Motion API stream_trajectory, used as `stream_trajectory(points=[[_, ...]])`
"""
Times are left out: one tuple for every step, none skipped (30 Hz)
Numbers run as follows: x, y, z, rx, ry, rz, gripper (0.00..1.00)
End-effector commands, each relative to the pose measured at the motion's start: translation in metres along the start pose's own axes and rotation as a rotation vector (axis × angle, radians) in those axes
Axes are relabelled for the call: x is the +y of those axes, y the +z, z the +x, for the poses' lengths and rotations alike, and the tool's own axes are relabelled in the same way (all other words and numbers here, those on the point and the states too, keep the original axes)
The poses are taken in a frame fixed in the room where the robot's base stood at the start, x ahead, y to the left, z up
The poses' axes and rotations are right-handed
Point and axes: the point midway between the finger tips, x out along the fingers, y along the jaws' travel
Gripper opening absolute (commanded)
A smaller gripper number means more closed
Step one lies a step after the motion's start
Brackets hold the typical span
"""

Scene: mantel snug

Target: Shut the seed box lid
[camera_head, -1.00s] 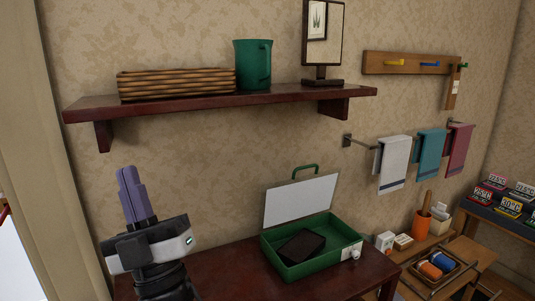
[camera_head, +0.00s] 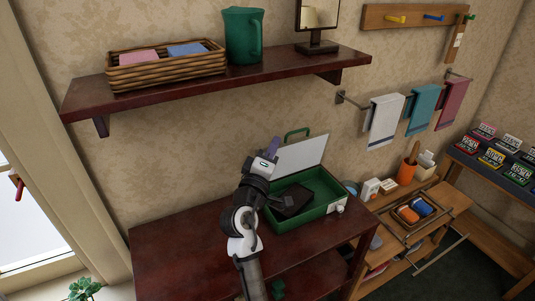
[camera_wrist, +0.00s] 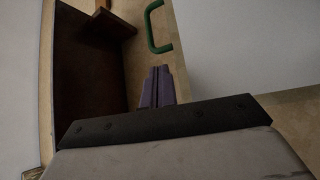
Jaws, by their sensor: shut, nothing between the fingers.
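The green seed box (camera_head: 325,208) stands on the dark red table, with a dark block (camera_head: 292,203) inside it. Its lid (camera_head: 303,155) is up, leaning back towards the wall, pale inside face showing, with a green handle (camera_head: 297,132) on its top edge. My gripper (camera_head: 274,146) is at the left end of the lid, near its upper left edge, fingers pointing up. In the wrist view the shut purple fingers (camera_wrist: 157,88) are empty, beside the pale lid (camera_wrist: 240,45) and just below the green handle (camera_wrist: 158,27). I cannot tell whether they touch the lid.
The dark red shelf (camera_head: 215,82) above holds a wicker basket (camera_head: 165,66), a green jug (camera_head: 243,35) and a mirror (camera_head: 318,20). Towels hang from a rail at the right. The table (camera_head: 170,250) is clear left of the box.

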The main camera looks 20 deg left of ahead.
Motion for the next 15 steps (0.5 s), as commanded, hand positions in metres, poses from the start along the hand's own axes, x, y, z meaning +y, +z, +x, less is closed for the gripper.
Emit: stream_trajectory(points=[[0.003, -0.001, 0.009, -0.001, 0.0, 0.0, 0.0], [0.002, -0.001, 0.013, 0.0, 0.0, 0.001, 0.0], [0.002, -0.001, 0.018, 0.0, 0.0, 0.001, 0.0], [0.002, -0.001, 0.021, 0.0, 0.0, 0.002, 0.0], [0.001, 0.0, 0.023, 0.0, 0.0, 0.002, 0.0], [0.001, 0.0, 0.026, 0.0, 0.0, 0.002, 0.0], [0.001, 0.0, 0.028, 0.0, 0.0, 0.002, 0.0], [0.001, 0.0, 0.029, 0.001, 0.0, 0.002, 0.0], [0.001, 0.0, 0.03, 0.001, 0.0, 0.002, 0.0], [0.001, 0.0, 0.03, 0.001, 0.0, 0.002, 0.0], [0.0, 0.0, 0.031, 0.001, 0.0, 0.002, 0.0], [0.0, 0.0, 0.031, 0.001, 0.0, 0.002, 0.0], [0.0, 0.0, 0.031, 0.001, 0.0, 0.003, 0.0], [0.0, 0.0, 0.031, 0.001, 0.0, 0.003, 0.0], [0.0, 0.0, 0.03, 0.001, 0.0, 0.003, 0.0]])
